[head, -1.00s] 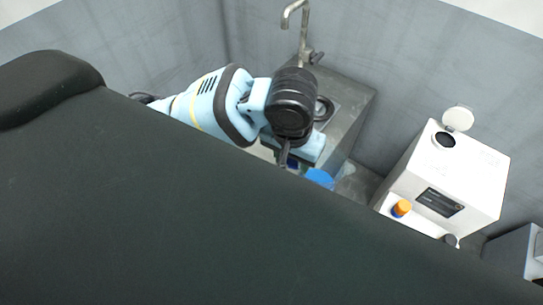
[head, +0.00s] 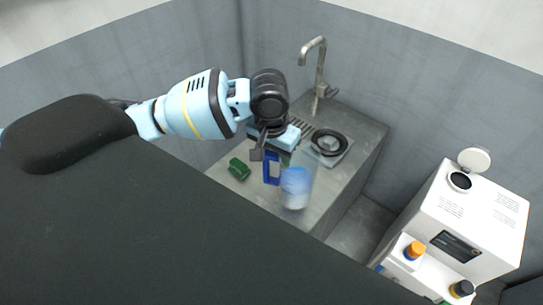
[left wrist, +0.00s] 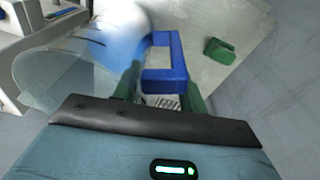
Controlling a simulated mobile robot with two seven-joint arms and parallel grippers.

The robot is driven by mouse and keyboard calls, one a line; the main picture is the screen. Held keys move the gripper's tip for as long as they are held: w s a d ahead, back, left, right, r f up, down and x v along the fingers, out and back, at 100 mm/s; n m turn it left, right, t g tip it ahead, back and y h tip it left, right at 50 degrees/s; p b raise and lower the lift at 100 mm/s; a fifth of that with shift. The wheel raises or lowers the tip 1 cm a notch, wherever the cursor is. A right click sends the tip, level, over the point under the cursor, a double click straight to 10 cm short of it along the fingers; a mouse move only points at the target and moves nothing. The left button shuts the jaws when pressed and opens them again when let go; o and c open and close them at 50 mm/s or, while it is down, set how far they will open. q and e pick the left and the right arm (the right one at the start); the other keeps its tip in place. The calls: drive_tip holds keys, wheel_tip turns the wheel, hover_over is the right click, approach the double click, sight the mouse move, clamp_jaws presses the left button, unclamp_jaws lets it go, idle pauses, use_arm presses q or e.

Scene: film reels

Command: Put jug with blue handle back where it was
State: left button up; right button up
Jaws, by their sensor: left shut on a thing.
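The clear jug (head: 296,190) with bluish contents is at the near part of the grey sink counter, in front of the sink. Its blue handle (head: 270,170) faces left. My left gripper (head: 263,154) is shut on this handle. In the left wrist view the blue handle (left wrist: 177,60) sits between my green-sided fingers (left wrist: 163,92), and the clear jug body (left wrist: 60,75) extends left. I cannot tell whether the jug's base touches the counter. My right gripper is not in view.
A green object (head: 238,169) lies on the counter left of the jug. A white machine (head: 460,225) with orange-capped and black-capped bottles stands right. A dark surface fills the lower left.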

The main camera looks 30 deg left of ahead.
use_arm(q)
drive_tip(key=shift+w+a+f, duration=0.25)
drive_tip(key=shift+a+f, duration=0.15)
drive_tip(key=shift+f, duration=0.2)
drive_tip(key=shift+w+a+f, duration=0.3)
drive_tip(key=shift+a+f, duration=0.05)
drive_tip(key=shift+f, duration=0.25)
drive_tip(key=shift+w+a+f, duration=0.25)
drive_tip(key=shift+a+f, duration=0.15)
drive_tip(key=shift+f, duration=0.3)
drive_tip(key=o, duration=1.3)
drive_tip(key=shift+c, duration=0.2)
wheel_tip(320, 180, up, 12)
drive_tip(key=s, duration=0.1)
drive_tip(key=shift+s, duration=0.25)
drive_tip(key=shift+a, duration=0.1)
